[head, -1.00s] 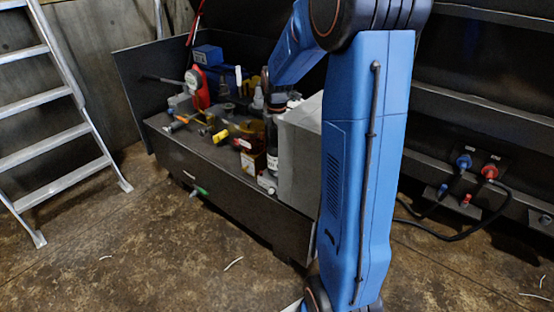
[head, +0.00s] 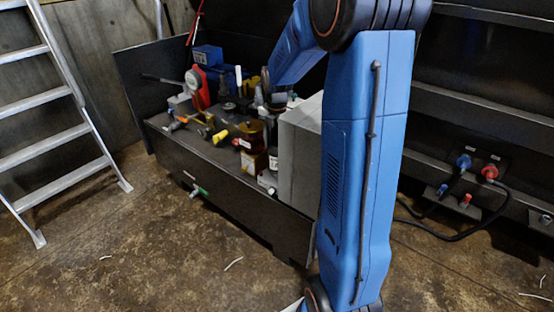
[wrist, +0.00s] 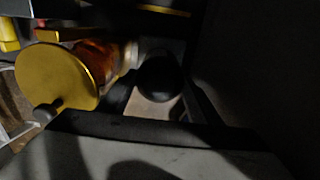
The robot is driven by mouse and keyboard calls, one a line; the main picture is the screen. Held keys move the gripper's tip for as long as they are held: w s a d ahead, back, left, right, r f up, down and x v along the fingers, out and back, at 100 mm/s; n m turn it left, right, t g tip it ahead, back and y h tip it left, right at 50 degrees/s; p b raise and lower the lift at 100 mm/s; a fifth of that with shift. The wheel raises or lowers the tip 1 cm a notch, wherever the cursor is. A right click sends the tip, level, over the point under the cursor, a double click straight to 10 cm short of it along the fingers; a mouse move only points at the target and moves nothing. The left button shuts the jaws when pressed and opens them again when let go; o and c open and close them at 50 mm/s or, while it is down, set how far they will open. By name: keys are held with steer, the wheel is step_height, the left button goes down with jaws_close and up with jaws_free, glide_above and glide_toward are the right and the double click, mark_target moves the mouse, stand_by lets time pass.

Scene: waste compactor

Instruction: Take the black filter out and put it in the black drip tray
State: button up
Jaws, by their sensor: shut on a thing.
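My gripper (head: 274,104) is in the head view above the right part of the bench, partly hidden by my arm. It is shut on the black filter (head: 271,132), a dark cylinder that hangs below it, beside the amber bowl (head: 250,134). In the wrist view the filter shows as a round black end (wrist: 158,78), with the yellow disc (wrist: 58,78) of another part close on its left. I cannot make out the black drip tray for certain; the dark bench top is crowded.
A grey box (head: 300,150) stands right of the filter. A red gauge (head: 198,88), a blue box (head: 207,56) and yellow-handled fittings (head: 219,136) crowd the dark bench (head: 225,192). A ladder (head: 60,130) stands left.

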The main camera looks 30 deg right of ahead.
steer(key=n, duration=0.5)
stand_by(0.3)
steer(key=o, duration=1.2)
steer(key=shift+o, duration=0.2)
steer(key=shift+c, duration=0.3)
